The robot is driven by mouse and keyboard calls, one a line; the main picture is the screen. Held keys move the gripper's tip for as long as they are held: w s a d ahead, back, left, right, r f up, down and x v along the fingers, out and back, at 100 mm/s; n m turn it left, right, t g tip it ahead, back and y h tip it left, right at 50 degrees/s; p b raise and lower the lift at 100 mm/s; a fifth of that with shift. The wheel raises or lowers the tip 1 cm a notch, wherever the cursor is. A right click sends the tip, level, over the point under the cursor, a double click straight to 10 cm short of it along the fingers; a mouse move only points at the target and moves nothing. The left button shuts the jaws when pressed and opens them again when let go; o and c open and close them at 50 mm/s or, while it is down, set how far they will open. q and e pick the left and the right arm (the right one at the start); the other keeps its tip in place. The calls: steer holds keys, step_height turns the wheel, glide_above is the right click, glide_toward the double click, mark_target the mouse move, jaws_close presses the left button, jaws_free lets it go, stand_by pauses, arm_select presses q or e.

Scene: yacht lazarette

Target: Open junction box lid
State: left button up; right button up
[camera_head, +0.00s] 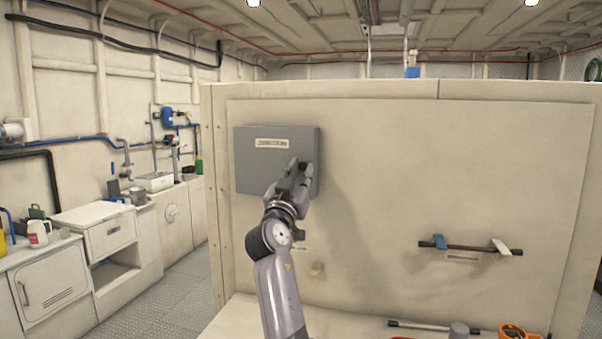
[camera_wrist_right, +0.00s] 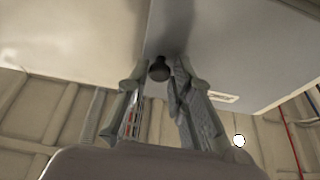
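The junction box (camera_head: 250,170) is a grey box with a pale label, mounted on the upper left of the cream panel. Its lid looks closed. My right gripper (camera_head: 302,167) is in front of the box's right side and hides part of it. In the right wrist view, the two fingers of my right gripper (camera_wrist_right: 160,74) stand apart on either side of a dark round knob (camera_wrist_right: 160,71) on the grey face of the box. I see a small gap beside the knob; contact is not clear. My left gripper is out of view.
The cream panel (camera_head: 390,180) stands upright behind the box. A dark bar (camera_head: 470,248) with blue and white clips is fixed at its right. Below is a ledge with a rod (camera_head: 435,327), a grey cylinder (camera_head: 459,330) and an orange item (camera_head: 517,332). Cabinets stand at left.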

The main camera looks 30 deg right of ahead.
steer(key=c, duration=0.4)
jaws_close()
